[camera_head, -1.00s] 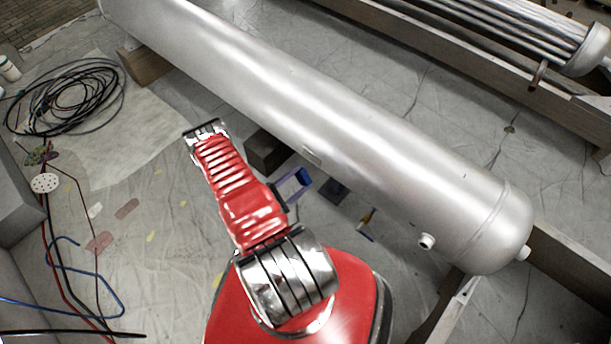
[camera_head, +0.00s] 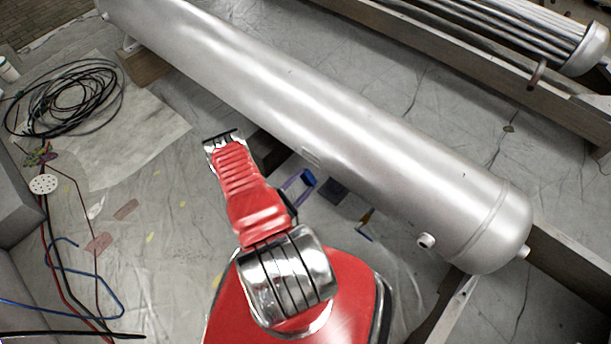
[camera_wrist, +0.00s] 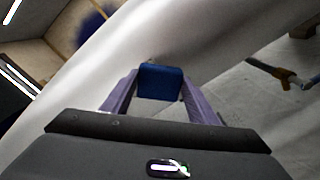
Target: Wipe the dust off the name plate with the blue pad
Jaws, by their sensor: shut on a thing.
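The name plate (camera_head: 311,156) is a small pale rectangle on the lower near side of a long silver tank (camera_head: 400,165). It is too small to tell how dusty it is. My gripper (camera_head: 302,182) has purple fingers and is shut on the blue pad (camera_head: 308,176). The pad is just below the name plate in the head view, and I cannot tell a touch there. In the wrist view the blue pad (camera_wrist: 161,82) sits between the fingertips, in front of the tank's pale curved surface (camera_wrist: 110,62). I cannot make out the plate in that view.
The tank rests on wooden supports (camera_head: 146,66) above the sheeted floor. A coil of black cable (camera_head: 70,95) and blue and red hoses (camera_head: 65,245) lie at the left. A wooden beam (camera_head: 465,55) and a tube bundle (camera_head: 500,35) stand behind the tank.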

